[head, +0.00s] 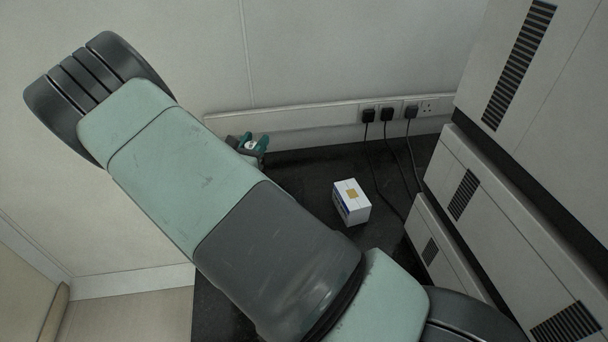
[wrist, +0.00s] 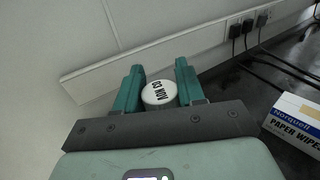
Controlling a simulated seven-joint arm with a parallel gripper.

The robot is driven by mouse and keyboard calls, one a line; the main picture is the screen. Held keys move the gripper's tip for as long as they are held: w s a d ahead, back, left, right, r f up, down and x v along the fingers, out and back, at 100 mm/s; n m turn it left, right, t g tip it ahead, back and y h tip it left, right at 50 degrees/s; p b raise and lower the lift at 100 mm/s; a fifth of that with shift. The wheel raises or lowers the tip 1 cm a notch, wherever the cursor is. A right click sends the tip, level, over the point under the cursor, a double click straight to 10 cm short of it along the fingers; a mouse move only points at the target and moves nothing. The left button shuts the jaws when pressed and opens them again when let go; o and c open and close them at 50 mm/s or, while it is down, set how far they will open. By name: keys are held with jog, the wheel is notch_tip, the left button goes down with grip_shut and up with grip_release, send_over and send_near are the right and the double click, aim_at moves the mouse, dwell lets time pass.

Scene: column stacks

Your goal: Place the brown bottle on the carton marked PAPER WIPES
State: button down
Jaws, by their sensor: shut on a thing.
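My gripper (wrist: 159,70) has its two green fingers on either side of a round white lid (wrist: 159,94) marked "03 NOV", and is shut on that thing. I take it for the brown bottle; its brown body is hidden below the lid. In the head view my gripper (head: 254,142) shows small past my arm, near the back wall. The carton (head: 352,201) is a small white and blue box on the dark bench, right of my gripper. In the wrist view the carton (wrist: 296,122) reads "Norquell PAPER WIPES" at the right edge, apart from the gripper.
Large white vented cabinets (head: 490,215) stand along the right side. Black plugs and cables (head: 389,117) hang from the wall trunking (head: 300,117) behind the carton. The dark bench (head: 305,180) looks clear between gripper and carton; my arm hides its front part.

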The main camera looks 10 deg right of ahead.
jog(key=s+d+r+m+g+h, duration=0.2)
jog(key=s+d, duration=0.1)
jog(key=d, duration=0.5)
jog(key=s+d+r+m+g+h, duration=0.2)
jog(key=d+h, duration=0.1)
jog(key=d, duration=0.6)
jog(key=s+d+r+m+g+h, duration=0.2)
jog(key=s+d+g, duration=0.1)
jog(key=d, duration=0.5)
notch_tip(320, 180, down, 10)
jog(key=shift+s+d+r, duration=0.2)
jog(key=shift+d+r, duration=0.05)
jog(key=shift+d, duration=0.05)
jog(key=c, duration=0.7)
grip_release()
jog(key=shift+f, duration=0.15)
